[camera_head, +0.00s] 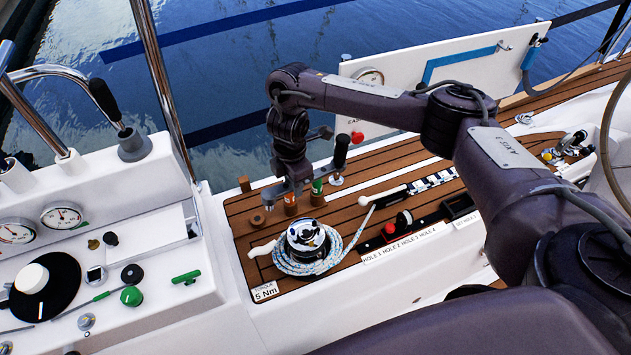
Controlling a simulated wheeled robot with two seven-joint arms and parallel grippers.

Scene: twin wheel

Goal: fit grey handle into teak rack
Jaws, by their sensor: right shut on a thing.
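My right gripper (297,184) reaches down over the far left part of the teak deck panel, at its row of small upright fittings. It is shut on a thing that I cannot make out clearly. An orange-banded fitting (290,204) and a green-banded fitting (317,190) stand close below the jaws. A black upright grip (341,152) shows just right of the gripper. I cannot tell for sure which item is the grey handle. The teak surface (350,220) carries these fittings; the rack itself is not clearly distinguishable. My left gripper is not in view.
A winch (306,237) with coiled rope stands in front of the gripper, with a white handle (261,249) at its left. Labelled holes (400,245) hold red and black knobs. A white console (130,230) with gauges and a lever (130,140) is at left. Water lies behind.

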